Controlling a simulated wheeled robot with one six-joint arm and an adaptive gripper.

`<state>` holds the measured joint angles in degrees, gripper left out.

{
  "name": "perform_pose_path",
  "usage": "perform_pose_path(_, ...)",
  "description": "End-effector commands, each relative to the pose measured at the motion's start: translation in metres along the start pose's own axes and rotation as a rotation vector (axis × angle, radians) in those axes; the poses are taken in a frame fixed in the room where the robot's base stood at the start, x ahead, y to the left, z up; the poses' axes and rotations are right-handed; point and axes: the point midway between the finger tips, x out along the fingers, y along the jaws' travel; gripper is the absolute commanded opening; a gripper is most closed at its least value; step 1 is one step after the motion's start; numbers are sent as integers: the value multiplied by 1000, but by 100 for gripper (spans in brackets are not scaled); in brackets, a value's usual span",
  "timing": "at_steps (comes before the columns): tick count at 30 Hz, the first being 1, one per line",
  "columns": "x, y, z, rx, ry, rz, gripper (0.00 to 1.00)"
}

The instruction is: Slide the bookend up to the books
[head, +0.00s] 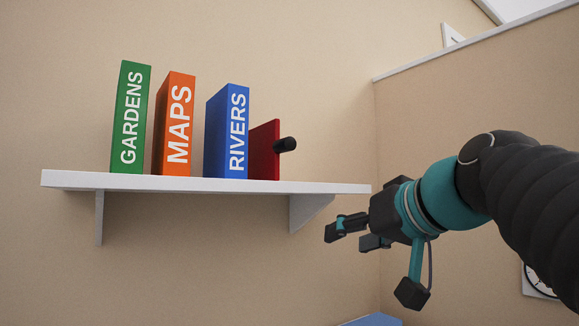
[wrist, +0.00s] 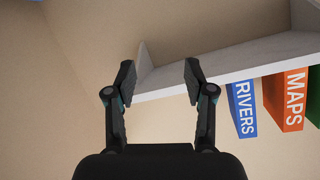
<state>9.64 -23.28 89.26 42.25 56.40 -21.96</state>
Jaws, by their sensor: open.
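The red bookend (head: 264,151) stands upright on the white shelf (head: 330,187), with a dark knob (head: 285,145) sticking out to the right. It is right beside the blue RIVERS book (head: 227,132); I cannot tell whether they touch. The orange MAPS book (head: 174,125) and green GARDENS book (head: 130,118) stand farther left, with gaps between the books. The bookend is not visible there.
A bracket (head: 310,210) is under the shelf's right end and another (head: 99,217) under its left. A side wall (head: 470,110) stands at right, with a clock (head: 540,281) low on it. The shelf top right of the bookend is clear.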

Motion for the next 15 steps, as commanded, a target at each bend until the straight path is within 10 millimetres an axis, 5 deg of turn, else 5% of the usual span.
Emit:
perform_pose_path(3, -17, -24, -63, -53, 128, -84, 54)
perform_pose_path(6, -32, -42, -100, -95, 207, -141, 54)
perform_pose_path(15, -50, -66, -139, -151, 300, -211, 54)
